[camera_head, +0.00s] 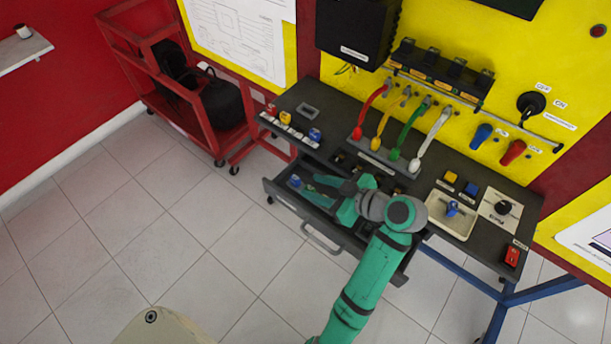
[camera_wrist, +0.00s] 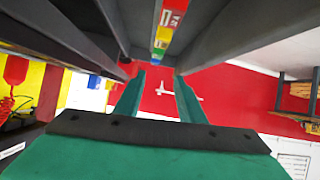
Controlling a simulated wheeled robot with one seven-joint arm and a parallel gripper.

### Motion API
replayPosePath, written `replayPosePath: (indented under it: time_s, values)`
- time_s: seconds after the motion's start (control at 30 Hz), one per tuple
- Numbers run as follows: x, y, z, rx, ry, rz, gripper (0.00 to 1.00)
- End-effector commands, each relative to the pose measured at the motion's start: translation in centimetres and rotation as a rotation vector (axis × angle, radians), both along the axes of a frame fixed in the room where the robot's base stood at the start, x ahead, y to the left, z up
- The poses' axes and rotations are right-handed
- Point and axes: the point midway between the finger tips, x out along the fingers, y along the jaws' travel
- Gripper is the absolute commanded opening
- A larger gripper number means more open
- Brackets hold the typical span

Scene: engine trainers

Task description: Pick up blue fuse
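A small blue piece, which looks like the blue fuse (camera_head: 295,181), lies at the left end of the open drawer (camera_head: 322,237). My arm hides much of the drawer's middle and right.
The black table (camera_head: 460,165) carries red, yellow and blue (camera_head: 315,134) pieces at its left end. Red, yellow, green and white cables (camera_head: 430,140) rise behind the drawer. A beige tray (camera_head: 451,226) is at right. A red trolley (camera_head: 205,130) stands left; the tiled floor in front is clear.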

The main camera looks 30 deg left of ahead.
Motion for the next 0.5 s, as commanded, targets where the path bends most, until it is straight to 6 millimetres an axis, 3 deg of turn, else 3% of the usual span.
replayPosePath:
  time_s: [0.1,0.17,0.5]
  values:
    - [1.1,-1.9,0.1,0.002,0.063,-0.033,0.36]
    - [1.3,-2.1,-0.2,0.003,0.08,-0.04,0.36]
    - [2.1,0.7,-2.3,0.002,0.083,-0.063,0.36]
